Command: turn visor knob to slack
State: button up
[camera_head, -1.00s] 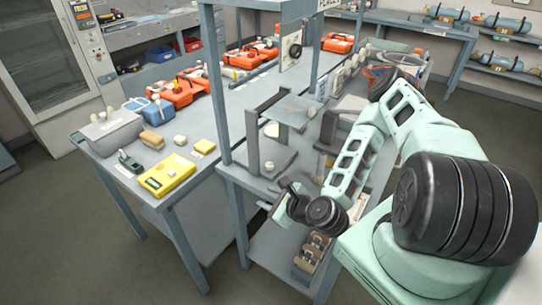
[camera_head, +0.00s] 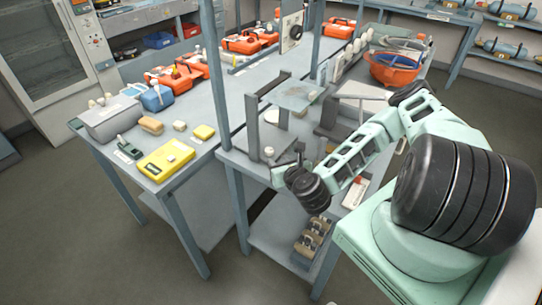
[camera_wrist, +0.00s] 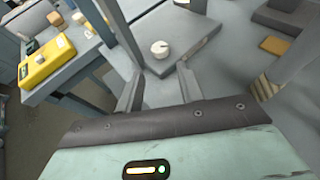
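The knob (camera_wrist: 160,48) is a small pale round dial with a dark pointer mark, on a flat grey base plate (camera_wrist: 188,42). In the head view the knob (camera_head: 268,151) sits on the base of a grey stand with a clear visor sheet (camera_head: 300,96) above. My gripper (camera_wrist: 159,78) is open and empty. Its two fingers point towards the knob, with the knob beyond the tips and apart from them. In the head view my gripper (camera_head: 288,170) is at the bench's front edge, partly hidden by my wrist. The markings around the knob are too small to read.
A grey post (camera_head: 236,125) rises left of the stand. A yellow case (camera_head: 165,167) lies on the left bench. A lower shelf holds a small crate (camera_head: 313,238).

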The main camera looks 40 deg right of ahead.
aim_at(270, 151)
jog(key=p+x, duration=0.2)
jog(key=x, duration=0.7)
jog(key=shift+w+r, duration=0.15)
jog(key=shift+w, duration=0.05)
jog(key=shift+c, duration=0.4)
jog(key=c, duration=0.6)
